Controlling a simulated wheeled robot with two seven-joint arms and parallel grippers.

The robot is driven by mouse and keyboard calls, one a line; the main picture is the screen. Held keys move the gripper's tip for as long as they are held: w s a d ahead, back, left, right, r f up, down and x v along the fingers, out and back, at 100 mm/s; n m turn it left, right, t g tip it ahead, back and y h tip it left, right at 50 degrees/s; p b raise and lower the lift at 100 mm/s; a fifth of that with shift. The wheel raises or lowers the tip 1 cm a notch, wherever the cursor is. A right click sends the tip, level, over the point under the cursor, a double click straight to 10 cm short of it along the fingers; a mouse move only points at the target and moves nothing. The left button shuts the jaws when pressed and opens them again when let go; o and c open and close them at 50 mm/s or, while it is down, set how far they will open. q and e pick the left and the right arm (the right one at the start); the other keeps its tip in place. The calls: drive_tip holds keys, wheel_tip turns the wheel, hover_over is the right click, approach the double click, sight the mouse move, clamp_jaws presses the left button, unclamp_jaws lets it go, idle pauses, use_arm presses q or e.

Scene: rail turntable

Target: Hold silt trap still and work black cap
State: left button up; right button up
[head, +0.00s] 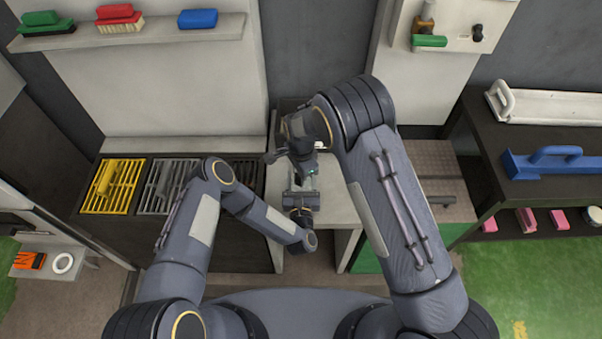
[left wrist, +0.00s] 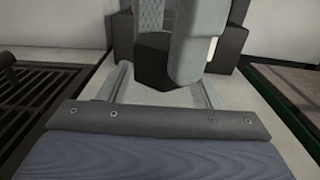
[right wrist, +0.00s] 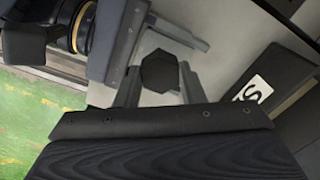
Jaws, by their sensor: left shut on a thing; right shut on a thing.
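The black cap (right wrist: 160,72) shows in the right wrist view as a dark hexagonal piece between the fingers of my right gripper (right wrist: 158,88), which is shut on it. In the head view my right gripper (head: 301,152) reaches in from the far side, its tips largely hidden by its own wrist. My left gripper (head: 302,182) comes from the near side and is shut on the silt trap. In the left wrist view the pale body of the silt trap (left wrist: 160,96) lies between the fingers of my left gripper (left wrist: 160,90). Most of the trap is hidden.
A pale worktop (head: 338,200) lies under both grippers. Yellow (head: 112,186) and grey grates lie at the left. A shelf above holds brushes (head: 119,20). A blue tool (head: 555,162) lies on the right bench. The two grippers are very close together.

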drive_tip(key=shift+r, duration=0.1)
drive_tip(key=m, duration=0.6)
drive_tip(key=shift+a, duration=0.1)
drive_tip(key=o, duration=1.1)
drive_tip(key=shift+o, duration=0.4)
drive_tip(key=shift+r, duration=1.95)
